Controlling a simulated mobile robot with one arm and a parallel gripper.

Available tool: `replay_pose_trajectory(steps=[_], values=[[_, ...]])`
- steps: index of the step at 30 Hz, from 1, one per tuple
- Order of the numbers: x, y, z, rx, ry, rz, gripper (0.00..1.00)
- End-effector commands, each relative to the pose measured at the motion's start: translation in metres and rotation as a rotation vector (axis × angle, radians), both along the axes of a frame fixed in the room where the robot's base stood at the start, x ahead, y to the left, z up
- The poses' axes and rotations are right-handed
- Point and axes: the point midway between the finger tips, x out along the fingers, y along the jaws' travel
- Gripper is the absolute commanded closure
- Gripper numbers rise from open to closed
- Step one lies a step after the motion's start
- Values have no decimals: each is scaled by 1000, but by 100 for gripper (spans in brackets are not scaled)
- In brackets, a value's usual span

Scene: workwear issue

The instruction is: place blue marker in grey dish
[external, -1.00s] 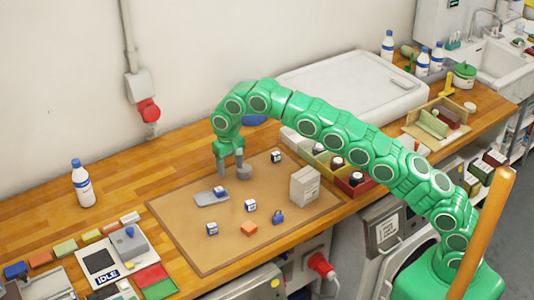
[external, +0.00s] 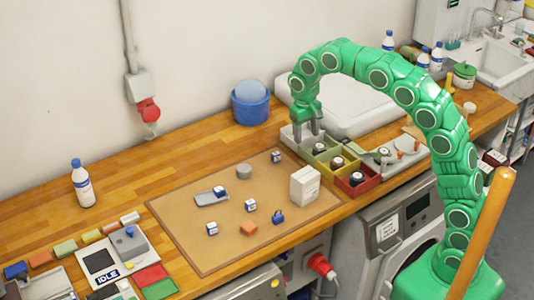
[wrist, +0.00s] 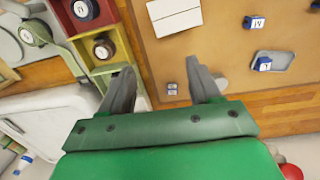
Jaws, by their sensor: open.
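The grey dish (external: 206,201) lies flat on the brown mat, and a small white-and-blue cube (external: 219,191) sits in it. Both also show at the right of the wrist view, the dish (wrist: 286,58) around the cube (wrist: 264,64). A small blue object with a loop on top (external: 278,217) stands near the mat's front; I cannot tell whether it is the blue marker. My gripper (external: 306,138) points down over the pale end of the compartment tray, right of the dish. In the wrist view its fingers (wrist: 160,66) are apart with nothing between them.
More labelled cubes (external: 250,205), an orange block (external: 249,228), a grey cylinder (external: 243,172) and a white box (external: 304,185) stand on the mat. The tray's red compartment (external: 348,194) holds a black-topped piece. A blue tub (external: 250,108) stands behind.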

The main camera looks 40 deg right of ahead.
Motion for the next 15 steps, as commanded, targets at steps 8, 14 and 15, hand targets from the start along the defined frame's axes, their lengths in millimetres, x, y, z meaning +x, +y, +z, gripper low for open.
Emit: replay_pose_trajectory(steps=[8, 14, 15], values=[[-57, -55, 13, 1, 16, -7, 37], [-102, -88, 16, 4, 32, -8, 37], [-111, -94, 16, 5, 33, -7, 37]])
